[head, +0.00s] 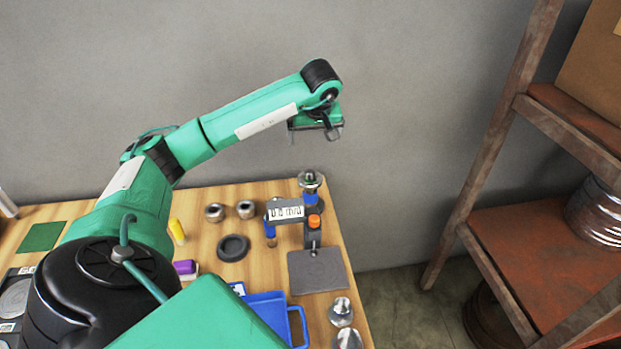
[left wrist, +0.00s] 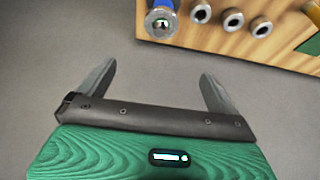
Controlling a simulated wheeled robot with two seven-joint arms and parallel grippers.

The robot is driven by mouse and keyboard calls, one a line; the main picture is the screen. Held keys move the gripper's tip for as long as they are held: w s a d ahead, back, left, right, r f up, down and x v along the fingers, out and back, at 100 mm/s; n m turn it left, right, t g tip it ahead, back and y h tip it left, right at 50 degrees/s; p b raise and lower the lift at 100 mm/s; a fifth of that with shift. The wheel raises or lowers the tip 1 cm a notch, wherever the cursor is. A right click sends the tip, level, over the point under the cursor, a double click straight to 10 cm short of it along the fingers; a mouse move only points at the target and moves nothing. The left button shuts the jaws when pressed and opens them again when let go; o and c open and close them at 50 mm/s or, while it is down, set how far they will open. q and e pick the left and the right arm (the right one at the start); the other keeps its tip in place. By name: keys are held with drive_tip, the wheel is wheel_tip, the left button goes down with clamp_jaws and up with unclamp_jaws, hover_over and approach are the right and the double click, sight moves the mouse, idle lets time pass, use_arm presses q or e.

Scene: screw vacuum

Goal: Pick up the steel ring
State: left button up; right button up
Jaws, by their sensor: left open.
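Two small steel rings, a left one (head: 214,212) and a right one (head: 245,209), stand side by side on the wooden table in the head view. Which one is the task's ring I cannot tell. In the left wrist view, several round steel pieces show along the table's edge, one of them a ring-like piece (left wrist: 232,17). My left gripper (head: 315,129) is open and empty, raised well above the table's back right corner. Its two fingers (left wrist: 158,72) are spread in the left wrist view, with only grey wall or floor between them. My right gripper is not in view.
A blue-and-grey device (head: 285,210) stands right of the rings, by a grey plate (head: 318,270). A black ring-shaped part (head: 233,247) lies in front of them. A blue tray (head: 268,312) is at the front. A wooden shelf (head: 540,250) stands right, beyond a floor gap.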

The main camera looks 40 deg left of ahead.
use_arm(q)
wheel_tip(320, 180, down, 5)
drive_tip(key=b, duration=0.5)
drive_tip(key=p, duration=0.1)
approach(311, 175)
drive_tip(key=x, duration=0.5)
drive_tip(key=shift+f, duration=0.15)
drive_tip(key=shift+w+a+f+p, duration=0.1)
drive_tip(key=shift+a+f+p, duration=0.05)
drive_tip(key=shift+f+p, duration=0.3)
drive_tip(key=p+x, duration=0.1)
drive_tip(key=x, duration=0.2)
drive_tip(key=shift+a+f, duration=0.15)
drive_tip(key=shift+f, duration=0.2)
drive_tip(key=shift+w+a+f, duration=0.1)
drive_tip(key=shift+w+f, duration=0.1)
drive_tip(key=shift+f, duration=0.15)
drive_tip(key=shift+c, duration=0.3)
